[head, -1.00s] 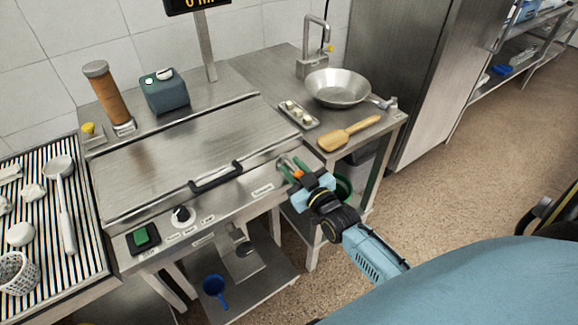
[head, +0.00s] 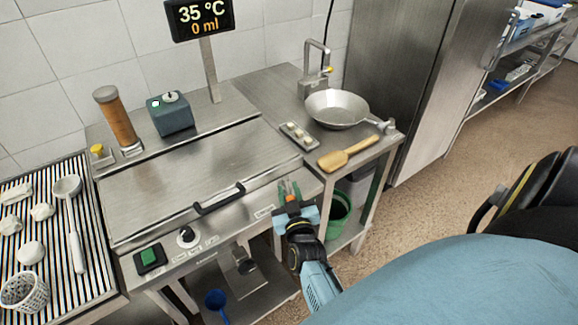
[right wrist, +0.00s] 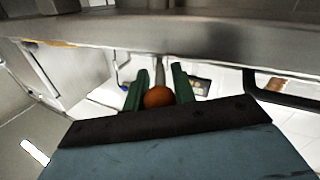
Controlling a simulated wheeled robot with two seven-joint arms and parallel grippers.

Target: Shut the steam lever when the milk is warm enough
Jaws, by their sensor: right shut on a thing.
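The steam lever's orange knob (right wrist: 158,97) sits between the two green fingers of my right gripper in the right wrist view. In the head view my right gripper (head: 289,190) is at the right front corner of the steel machine (head: 180,165), shut on the lever, with its fingers pointing away from me. The lever's stem is mostly hidden in the head view. The display (head: 202,17) on a post reads 35 °C and 0 ml. I cannot make out any milk. My left gripper is out of view.
A green button (head: 149,257), a dark dial (head: 187,237) and a black handle (head: 218,199) are on the machine's front. The right counter holds a metal pan (head: 337,108) and a wooden paddle (head: 347,153). A green bucket (head: 340,208) stands below.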

